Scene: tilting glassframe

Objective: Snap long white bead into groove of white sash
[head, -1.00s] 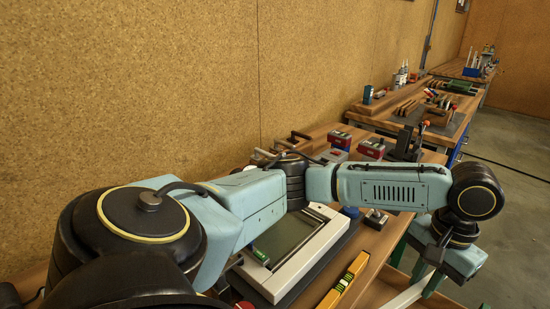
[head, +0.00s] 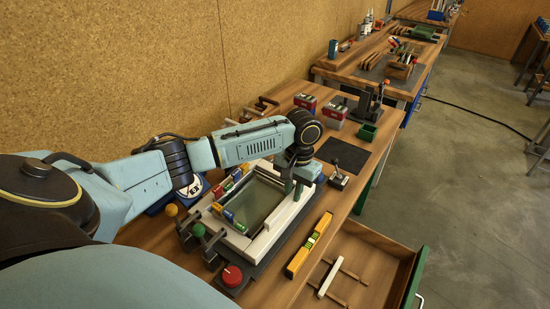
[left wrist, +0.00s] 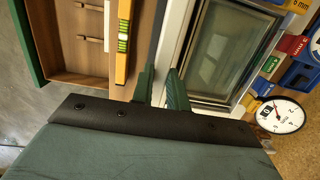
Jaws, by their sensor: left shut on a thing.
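The white sash (head: 258,243) with its glass pane (head: 258,203) lies on a dark fixture on the bench. My left gripper (head: 293,189) is over the sash's right side, fingers pointing down. In the left wrist view its green fingers (left wrist: 160,90) straddle a pale strip running along the sash edge. They are shut on the long white bead, which is hard to tell apart from the white sash. Whether the bead sits in the groove or above it cannot be told. A short white bead (head: 328,278) lies in the open drawer. My right gripper is not in view.
A yellow level (head: 309,246) lies right of the sash. A red button (head: 232,275) is at the front left. Coloured blocks (head: 229,215) line the sash's left side. The open drawer (head: 366,258) juts out at right. A dark mat (head: 343,155) lies beyond.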

